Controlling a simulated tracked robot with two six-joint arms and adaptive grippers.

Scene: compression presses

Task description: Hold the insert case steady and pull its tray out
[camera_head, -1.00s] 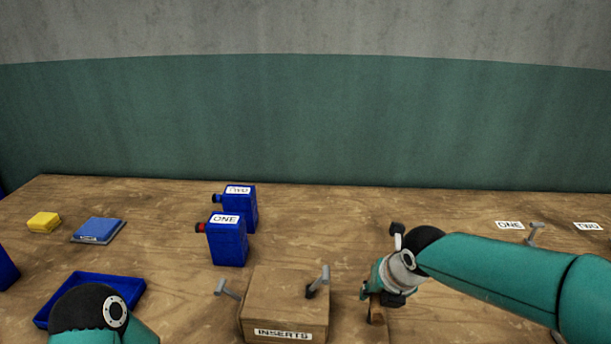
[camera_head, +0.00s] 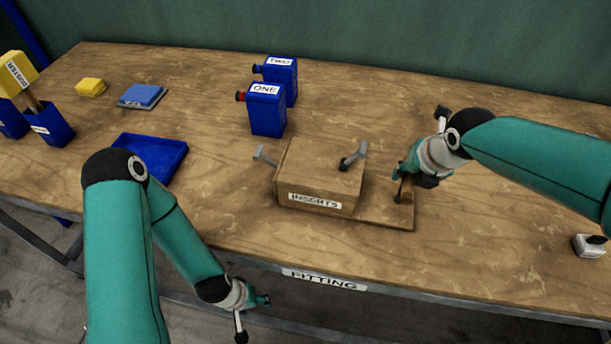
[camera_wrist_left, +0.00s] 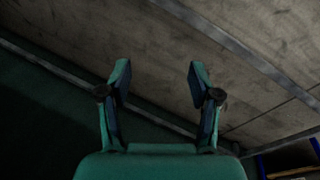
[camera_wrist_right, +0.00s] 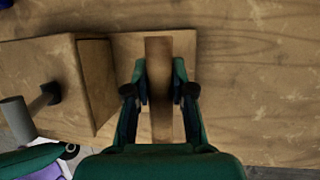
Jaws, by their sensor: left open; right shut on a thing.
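The insert case (camera_head: 322,178) is a brown wooden box labelled INSERTS, standing near the table's front edge. Its tray (camera_head: 385,214), a flat wooden board, sticks out of its right side. It also shows in the right wrist view (camera_wrist_right: 125,48), beside the case (camera_wrist_right: 45,70). My right gripper (camera_wrist_right: 160,80) is shut on the tray's wooden bar handle (camera_wrist_right: 160,120); in the head view this gripper (camera_head: 400,178) is at the tray's right end. My left gripper (camera_head: 264,299) is open and empty, in front of the table edge, away from the case. It also shows empty in the left wrist view (camera_wrist_left: 160,72).
A blue tray (camera_head: 152,155) lies left.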

